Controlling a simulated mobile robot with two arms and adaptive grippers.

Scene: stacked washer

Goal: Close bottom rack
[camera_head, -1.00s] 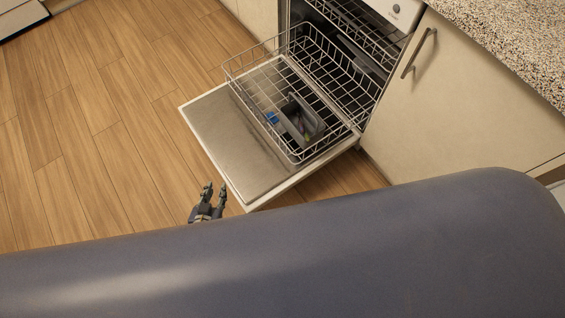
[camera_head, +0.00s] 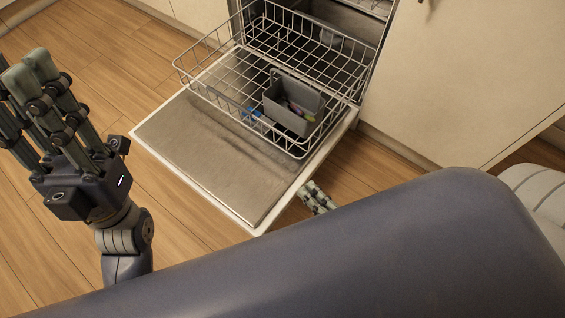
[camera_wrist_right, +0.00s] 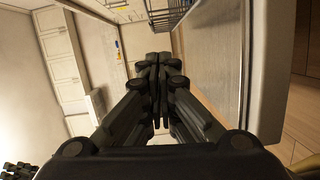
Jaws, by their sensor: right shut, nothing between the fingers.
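The wire bottom rack (camera_head: 205,75) is pulled out over the lowered dishwasher door (camera_head: 205,160). A grey basket (camera_head: 292,105) with small coloured items sits in it. In the head view my right gripper (camera_head: 318,196) is low beside the door's right edge, mostly hidden by my body. In the right wrist view my right gripper (camera_wrist_right: 158,62) is shut and empty, with the door (camera_wrist_right: 212,50) along its right and the rack (camera_wrist_right: 168,14) near the top. My left gripper (camera_head: 30,72) is raised at the far left, apart from the rack, its fingers slightly apart and empty.
Part of an upper rack (camera_head: 375,8) shows inside the machine. A cabinet front (camera_head: 460,80) stands to the right of the door. Wood floor (camera_head: 190,235) is free to the left and in front of the door. My body covers the lower right.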

